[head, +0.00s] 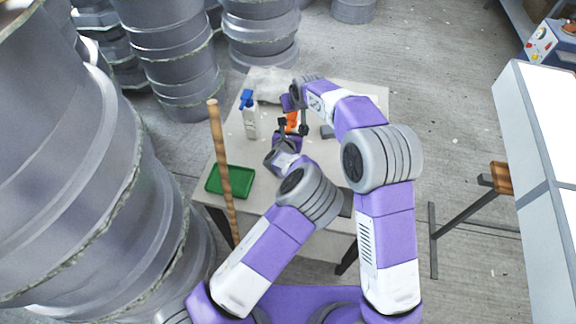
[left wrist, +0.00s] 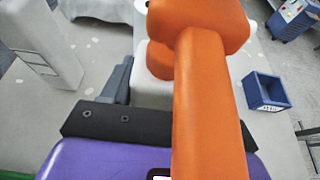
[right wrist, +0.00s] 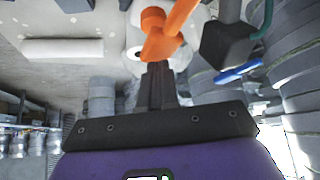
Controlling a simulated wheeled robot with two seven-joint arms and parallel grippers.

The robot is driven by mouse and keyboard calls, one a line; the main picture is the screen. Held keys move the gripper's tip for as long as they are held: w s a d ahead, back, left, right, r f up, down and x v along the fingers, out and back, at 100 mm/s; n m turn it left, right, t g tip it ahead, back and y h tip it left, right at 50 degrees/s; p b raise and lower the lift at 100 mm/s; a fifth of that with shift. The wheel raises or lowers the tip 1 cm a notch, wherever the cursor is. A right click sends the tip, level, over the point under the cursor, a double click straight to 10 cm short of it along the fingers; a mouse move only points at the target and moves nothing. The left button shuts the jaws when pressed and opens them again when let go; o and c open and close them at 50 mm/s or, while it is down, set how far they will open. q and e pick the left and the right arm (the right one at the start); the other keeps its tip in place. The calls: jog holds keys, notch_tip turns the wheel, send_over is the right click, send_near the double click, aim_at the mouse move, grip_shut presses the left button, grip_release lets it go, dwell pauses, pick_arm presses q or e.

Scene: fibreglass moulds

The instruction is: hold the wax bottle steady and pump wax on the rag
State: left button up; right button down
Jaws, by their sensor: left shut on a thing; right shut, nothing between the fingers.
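The wax bottle has a white body (left wrist: 152,88) and an orange pump head (head: 292,121), large in the left wrist view. It stands on the table, mostly hidden by my arms in the head view. My left gripper (head: 290,134) is shut on the bottle's body, below the pump; one dark finger shows in the left wrist view. My right gripper (right wrist: 157,72) is shut and empty, its fingertips close against the orange pump head (right wrist: 160,38); I cannot tell if they touch. The pale rag (head: 266,80) lies at the table's back edge.
A white spray bottle (head: 250,122) with a blue head stands left of the grippers. A green tray (head: 231,181) lies at the table's front left, beside an upright wooden pole (head: 220,160). A blue bin (left wrist: 266,92) stands to the right. Grey drums (head: 185,65) stand beyond the table.

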jog(key=shift+f, duration=1.15)
jog(key=shift+r, duration=1.65)
pick_arm(q)
jog(key=o, duration=1.3)
jog(key=shift+c, duration=0.2)
pick_arm(e)
notch_tip(320, 180, up, 6)
